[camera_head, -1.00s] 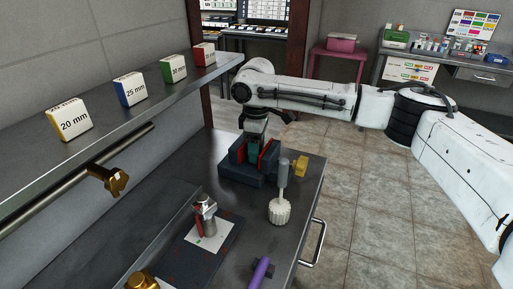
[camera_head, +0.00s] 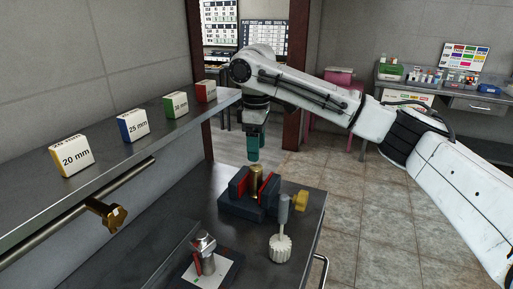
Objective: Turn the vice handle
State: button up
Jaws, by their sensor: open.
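The dark blue-grey vice (camera_head: 240,207) with red jaw faces stands on the metal bench. A brass cylinder (camera_head: 257,180) stands upright between its jaws; I cannot tell whether both jaws touch it. The vice handle (camera_head: 300,201) is a yellow-gold knob on the vice's right side. My gripper (camera_head: 253,157) has teal fingers, points down and hangs above the vice and the cylinder, up and left of the handle. It is open and holds nothing; the gap between its fingers is hard to see from this side.
A white ribbed knob with a grey upright handle (camera_head: 281,240) stands just in front of the vice handle. A shelf (camera_head: 117,163) with several size-marked blocks runs along the left wall. Space right of the bench is open floor.

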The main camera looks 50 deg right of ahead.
aim_at(300, 200)
jog(key=z, duration=0.75)
